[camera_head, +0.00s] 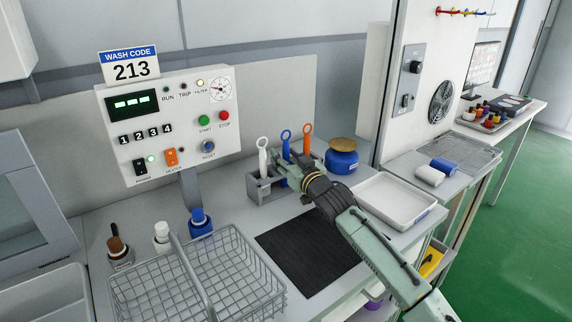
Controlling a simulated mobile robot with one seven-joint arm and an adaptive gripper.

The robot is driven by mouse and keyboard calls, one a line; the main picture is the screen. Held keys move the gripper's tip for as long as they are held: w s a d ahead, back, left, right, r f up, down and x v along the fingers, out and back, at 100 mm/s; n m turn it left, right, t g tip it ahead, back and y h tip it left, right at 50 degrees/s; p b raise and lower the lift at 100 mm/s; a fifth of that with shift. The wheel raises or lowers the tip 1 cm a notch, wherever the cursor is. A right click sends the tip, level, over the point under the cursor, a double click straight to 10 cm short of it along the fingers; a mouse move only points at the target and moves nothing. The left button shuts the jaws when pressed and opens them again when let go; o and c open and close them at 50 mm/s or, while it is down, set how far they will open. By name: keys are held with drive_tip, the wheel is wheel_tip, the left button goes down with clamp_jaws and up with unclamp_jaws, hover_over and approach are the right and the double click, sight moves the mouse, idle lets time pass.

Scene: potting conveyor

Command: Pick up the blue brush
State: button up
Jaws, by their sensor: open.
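The blue brush (286,140) stands upright in a grey holder (262,187), with its looped handle sticking up. A white brush (262,150) stands on its left and an orange brush (307,138) on its right, both also upright. My gripper (284,168) is at the holder, close to the lower part of the blue brush's handle. It is open. Whether it touches the blue brush or surrounds it I cannot tell. My gripper and arm hide the right part of the holder and the lower ends of the brushes there.
A blue jar with a tan lid (342,158) stands right of the brushes. A white tray (425,213) lies right of my arm. A black mat (290,262) and a wire basket (240,255) are in front. A control panel (185,110) rises behind left.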

clamp_jaws()
idle(0.4)
